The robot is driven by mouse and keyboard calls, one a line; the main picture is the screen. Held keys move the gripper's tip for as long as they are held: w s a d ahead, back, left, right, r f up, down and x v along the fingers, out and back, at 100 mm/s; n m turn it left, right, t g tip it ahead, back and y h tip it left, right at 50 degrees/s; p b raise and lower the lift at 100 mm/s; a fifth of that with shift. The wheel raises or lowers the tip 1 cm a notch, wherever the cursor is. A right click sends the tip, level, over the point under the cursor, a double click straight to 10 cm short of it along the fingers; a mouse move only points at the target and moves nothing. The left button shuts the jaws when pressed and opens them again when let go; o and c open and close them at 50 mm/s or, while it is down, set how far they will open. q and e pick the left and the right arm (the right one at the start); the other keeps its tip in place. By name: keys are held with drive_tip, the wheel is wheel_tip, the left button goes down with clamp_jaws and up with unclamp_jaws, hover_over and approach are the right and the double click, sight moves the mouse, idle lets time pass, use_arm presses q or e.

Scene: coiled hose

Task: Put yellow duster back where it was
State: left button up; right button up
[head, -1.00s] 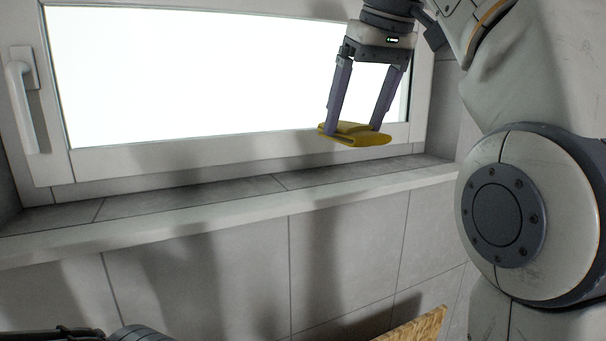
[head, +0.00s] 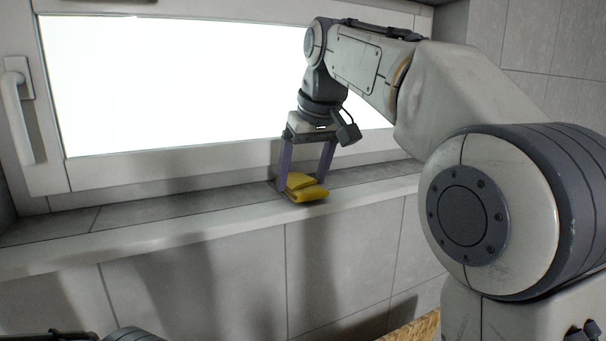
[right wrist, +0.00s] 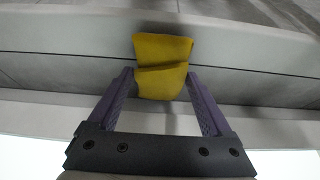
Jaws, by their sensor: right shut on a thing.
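The yellow duster (head: 308,192) is a folded cloth, seen in the head view at the window sill (head: 150,203), close to the sill's front edge. My right gripper (head: 302,184) points down and is shut on the duster, a purple finger at each side of it. I cannot tell whether the duster touches the sill. The right wrist view also shows the duster (right wrist: 163,65) between the fingertips. My left gripper is out of view.
The window (head: 180,85) with a white frame stands behind the sill, its handle (head: 20,115) at the left. The sill is bare on the left. A brown, rough-textured surface (head: 415,328) shows at the bottom right, below the tiled wall.

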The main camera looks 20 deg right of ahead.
drive_tip(key=shift+f, duration=0.15)
drive_tip(key=o, duration=1)
drive_tip(key=v, duration=1.2)
drive_tip(key=shift+d, duration=0.1)
